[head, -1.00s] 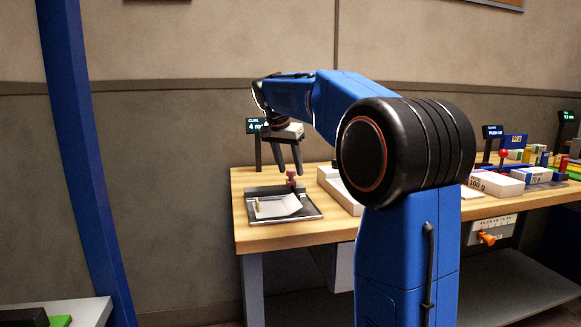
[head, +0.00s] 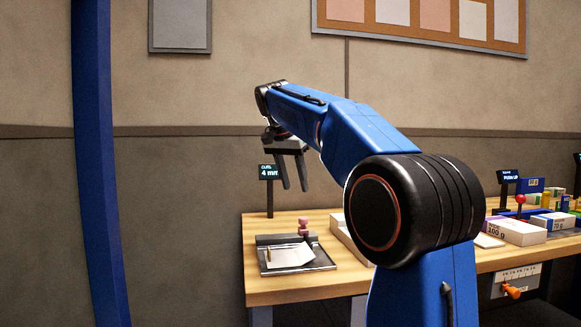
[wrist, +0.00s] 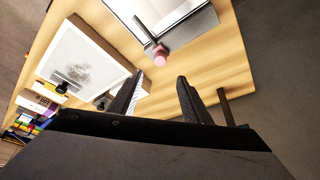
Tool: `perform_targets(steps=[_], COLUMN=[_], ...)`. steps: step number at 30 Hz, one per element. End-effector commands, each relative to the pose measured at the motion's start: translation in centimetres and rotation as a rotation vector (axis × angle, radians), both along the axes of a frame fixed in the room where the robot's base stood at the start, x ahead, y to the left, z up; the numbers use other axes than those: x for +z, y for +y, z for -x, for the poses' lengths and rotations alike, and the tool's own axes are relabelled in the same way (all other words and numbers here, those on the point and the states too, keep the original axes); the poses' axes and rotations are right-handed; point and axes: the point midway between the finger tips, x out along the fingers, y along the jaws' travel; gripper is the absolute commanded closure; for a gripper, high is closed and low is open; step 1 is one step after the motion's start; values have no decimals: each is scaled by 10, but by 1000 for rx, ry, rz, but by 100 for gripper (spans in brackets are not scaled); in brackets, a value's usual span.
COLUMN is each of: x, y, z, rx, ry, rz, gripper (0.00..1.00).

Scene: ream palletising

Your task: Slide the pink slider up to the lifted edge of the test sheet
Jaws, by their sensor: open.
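The white test sheet (head: 288,256) lies on a dark tray (head: 318,262) at the left end of the wooden bench, and its right side curls up. The pink slider (head: 303,224) stands at the tray's back edge; it also shows in the wrist view (wrist: 158,54) as a pink knob on a stem. A small display (head: 269,172) reading 4 mm stands behind the tray. My gripper (head: 295,188) is open and empty, in the air above the slider. In the wrist view my gripper's fingers (wrist: 160,82) are apart, with the slider beyond their tips.
A white box (wrist: 78,60) with a grey patch lies beside the tray. Further right on the bench (head: 262,290) are a 100 g ream (head: 515,232), a red-knobbed lever (head: 520,199) and several small coloured boxes. A blue post (head: 97,180) stands at the left.

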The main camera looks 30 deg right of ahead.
Motion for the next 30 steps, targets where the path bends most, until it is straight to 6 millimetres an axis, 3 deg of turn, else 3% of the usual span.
perform_targets(steps=[6, 12, 30], x=[33, 48, 49], y=[12, 17, 18], z=[5, 9, 11], rx=[1, 1, 4], ry=[0, 0, 1], rz=[1, 1, 0], gripper=[57, 57, 57])
